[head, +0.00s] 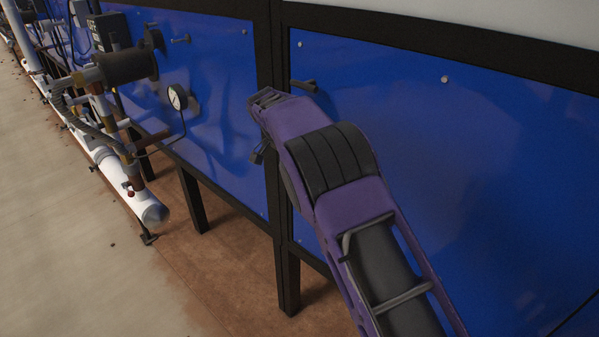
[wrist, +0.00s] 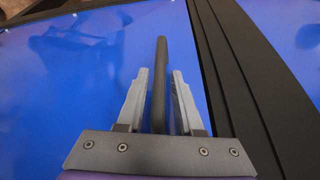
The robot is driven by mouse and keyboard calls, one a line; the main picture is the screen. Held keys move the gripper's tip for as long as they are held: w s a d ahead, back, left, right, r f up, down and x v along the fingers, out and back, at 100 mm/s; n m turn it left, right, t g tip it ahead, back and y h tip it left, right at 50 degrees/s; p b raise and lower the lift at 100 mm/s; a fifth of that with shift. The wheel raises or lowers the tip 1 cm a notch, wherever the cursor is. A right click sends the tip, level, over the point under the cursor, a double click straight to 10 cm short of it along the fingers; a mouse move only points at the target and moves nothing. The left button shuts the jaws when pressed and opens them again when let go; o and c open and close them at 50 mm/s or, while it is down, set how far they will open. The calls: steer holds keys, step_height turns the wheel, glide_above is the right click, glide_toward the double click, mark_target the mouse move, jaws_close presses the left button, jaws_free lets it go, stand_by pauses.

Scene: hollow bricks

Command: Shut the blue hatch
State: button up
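A large blue panel (head: 470,170) in a black frame fills the right of the head view, with a short dark handle (head: 304,85) near its upper left corner. The panels look roughly in line with the frame; I cannot tell whether either stands slightly ajar. In the wrist view my gripper (wrist: 160,75) is open, its grey fingers on either side of a dark bar (wrist: 161,65), with gaps showing.
Pipework with a pressure gauge (head: 177,97) and a dark cylinder (head: 126,66) stands at the left. A white pipe (head: 130,190) runs low along the wall. Black frame legs (head: 288,275) reach the floor. Pale floor (head: 60,230) is clear at lower left.

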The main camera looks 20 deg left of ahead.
steer(key=p+v, duration=0.1)
steer(key=v, duration=1.6)
steer(key=shift+p, duration=0.3)
steer(key=shift+d, duration=0.1)
